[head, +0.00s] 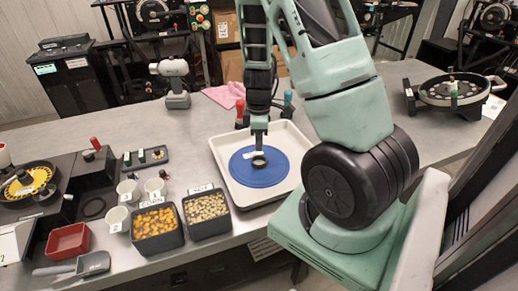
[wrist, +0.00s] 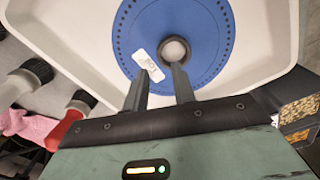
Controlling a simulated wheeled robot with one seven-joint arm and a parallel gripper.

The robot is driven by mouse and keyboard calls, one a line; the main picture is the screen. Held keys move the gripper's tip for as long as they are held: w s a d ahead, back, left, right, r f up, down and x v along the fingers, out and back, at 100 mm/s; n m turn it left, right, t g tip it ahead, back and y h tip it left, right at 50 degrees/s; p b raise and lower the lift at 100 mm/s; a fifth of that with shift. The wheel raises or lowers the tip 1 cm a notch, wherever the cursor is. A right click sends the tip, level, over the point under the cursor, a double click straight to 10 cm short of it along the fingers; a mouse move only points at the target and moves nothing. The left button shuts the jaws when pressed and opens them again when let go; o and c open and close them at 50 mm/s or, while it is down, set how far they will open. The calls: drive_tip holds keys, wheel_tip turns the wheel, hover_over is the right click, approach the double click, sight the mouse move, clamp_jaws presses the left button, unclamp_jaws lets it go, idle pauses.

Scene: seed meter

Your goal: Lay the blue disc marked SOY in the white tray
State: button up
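The blue disc (head: 270,176) lies flat inside the white tray (head: 228,187), within its rim. My gripper (head: 259,146) is over the disc, close above the knob. In the wrist view its two fingers (wrist: 160,73) are apart with nothing clearly between them; the knob is just beyond the right fingertip. Whether that fingertip touches the knob cannot be told.
A seed meter (head: 27,184) is far left.

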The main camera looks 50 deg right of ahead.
sight(259, 156)
wheel_tip(259, 156, up, 7)
drive_tip(key=s+a+r+y, duration=0.1)
drive_tip(key=a+r, duration=0.2)
drive_tip(key=a, duration=1)
drive_tip(key=a+r, duration=0.3)
drive_tip(key=a, duration=0.9)
drive_tip(key=s+a+r, duration=0.3)
drive_tip(key=s+a, duration=0.9)
drive_tip(key=s, duration=0.1)
drive_tip(key=shift+s, duration=0.3)
drive_tip(key=shift+a, duration=0.1)
